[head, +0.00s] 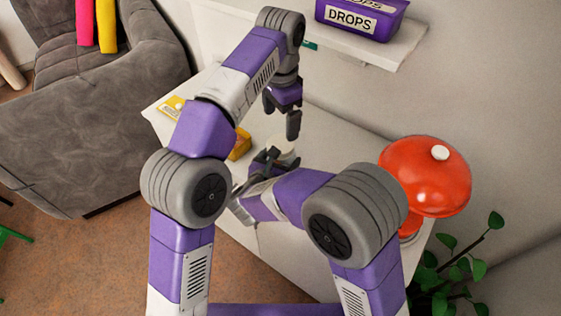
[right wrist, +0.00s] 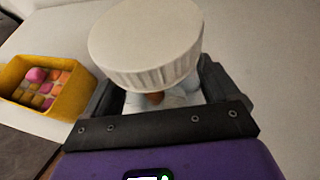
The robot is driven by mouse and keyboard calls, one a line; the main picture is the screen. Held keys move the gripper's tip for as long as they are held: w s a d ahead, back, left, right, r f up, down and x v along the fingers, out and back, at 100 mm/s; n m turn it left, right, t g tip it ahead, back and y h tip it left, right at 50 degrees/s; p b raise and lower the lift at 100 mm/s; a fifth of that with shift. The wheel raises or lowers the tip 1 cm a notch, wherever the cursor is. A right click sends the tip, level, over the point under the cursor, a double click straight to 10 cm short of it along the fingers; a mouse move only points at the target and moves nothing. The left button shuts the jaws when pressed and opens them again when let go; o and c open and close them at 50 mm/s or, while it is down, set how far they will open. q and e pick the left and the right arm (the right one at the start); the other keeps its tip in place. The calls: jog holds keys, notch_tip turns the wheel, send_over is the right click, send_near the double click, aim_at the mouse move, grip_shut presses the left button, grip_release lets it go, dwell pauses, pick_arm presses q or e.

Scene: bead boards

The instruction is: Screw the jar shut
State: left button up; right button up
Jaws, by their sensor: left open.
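A jar with a wide white ribbed lid (right wrist: 148,45) shows close up in the right wrist view. Its clear glass body (right wrist: 170,98) is between my right gripper's fingers, with something brownish inside. The lid sits on top of the jar; I cannot tell how tightly. In the head view the pale lid (head: 284,149) is partly hidden by my right gripper (head: 274,160), which is shut on the jar's body. My left gripper (head: 281,116) is open and empty, pointing down above the lid and apart from it.
A yellow bin (right wrist: 70,108) of colored pieces stands left of the jar. A yellow box (head: 173,107) lies at the table's far left. A red lamp (head: 425,175) stands at the right. A purple DROPS bin (head: 385,22) is on the shelf (head: 400,50) above.

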aim_at(281, 143)
jog(key=c, duration=0.7)
jog(key=shift+c, duration=1.2)
pick_arm(q)
jog(key=shift+n, duration=0.5)
pick_arm(e)
jog(key=shift+c, duration=0.5)
pick_arm(q)
jog(key=n, duration=0.6)
jog(key=shift+n, duration=0.3)
jog(key=n, duration=0.5)
jog(key=shift+n, duration=0.4)
jog(key=shift+f, duration=0.15)
jog(key=shift+f, duration=3.85)
